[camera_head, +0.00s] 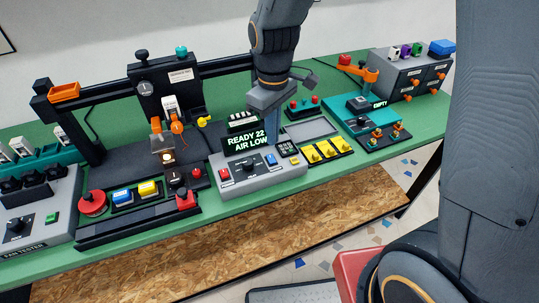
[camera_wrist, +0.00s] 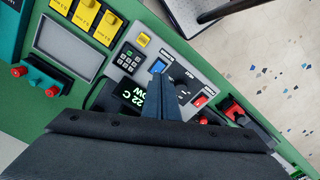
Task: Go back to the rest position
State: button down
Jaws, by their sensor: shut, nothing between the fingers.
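My gripper (camera_head: 279,132) hangs from my arm above the green bench, just behind the display of the grey control box. In the wrist view my gripper (camera_wrist: 158,95) is shut, its two dark fingers together with nothing between them. Below it is the grey control box (camera_head: 240,187) with a lit display (camera_head: 246,141) reading "READY 22" and "AIR LOW". The control box also shows in the wrist view (camera_wrist: 185,68), with a blue and a red rocker switch; the fingers cover part of its panel. I cannot tell the exact gap between fingertips and box.
The printer (camera_head: 165,90) with its dark frame stands left of the gripper. Yellow switches (camera_head: 325,152), a grey tray (camera_head: 310,128) and a teal unit (camera_head: 352,108) marked "EMPTY" stand to the right. A drawer cabinet (camera_head: 412,75) is at the far right. A fan tester (camera_head: 30,225) is at left.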

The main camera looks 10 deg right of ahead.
jog(key=s+d+f+m+b, duration=0.1)
jog(key=s+d+m+b, duration=0.1)
jog(key=d, duration=0.4)
jog(key=s+d+m+t+b, duration=0.1)
jog(key=s+d+m+b, duration=0.1)
jog(key=s+d+m, duration=0.3)
jog(key=shift+s+d+f+m, duration=0.35)
jog(key=shift+d+m, duration=0.4)
jog(key=shift+m, duration=0.35)
